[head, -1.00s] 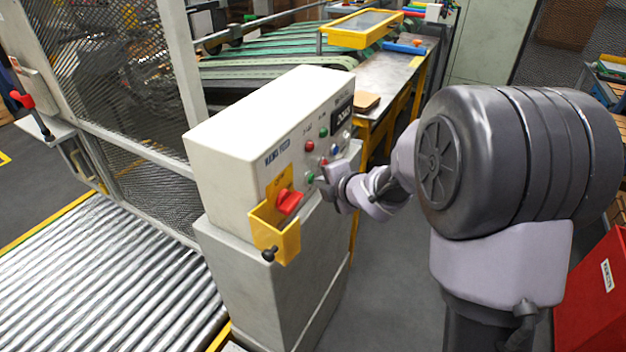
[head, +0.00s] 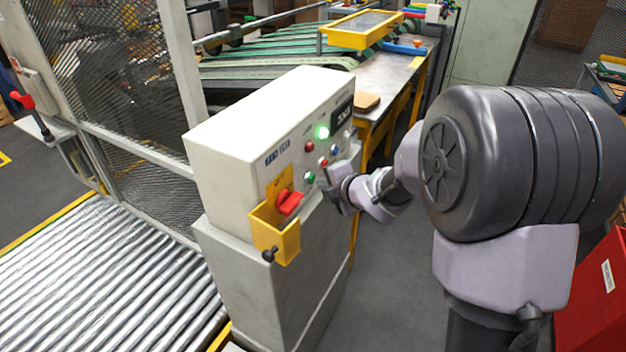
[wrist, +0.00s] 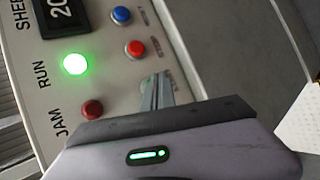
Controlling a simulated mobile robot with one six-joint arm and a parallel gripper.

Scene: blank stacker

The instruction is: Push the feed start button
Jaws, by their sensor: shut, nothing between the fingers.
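The control box (head: 235,165) has a sloped front with lamps and buttons. A green button (head: 310,177) sits at the lower left of the button row, and its label is too small to read. Above it are a red button (head: 323,162) and a blue button (head: 335,150). The RUN lamp (wrist: 75,64) glows bright green. The JAM lamp (wrist: 92,109) is dark red. My gripper (head: 326,181) is shut and empty, close in front of the panel beside the green button. In the wrist view the fingertips (wrist: 157,88) hide that button; I cannot tell whether they touch it.
A yellow holder (head: 275,240) with a red switch (head: 289,203) juts from the box's near end. A dark display (wrist: 65,12) is on the panel. A roller conveyor (head: 100,280) lies left. A red box (head: 590,295) stands at right. Grey floor is clear between.

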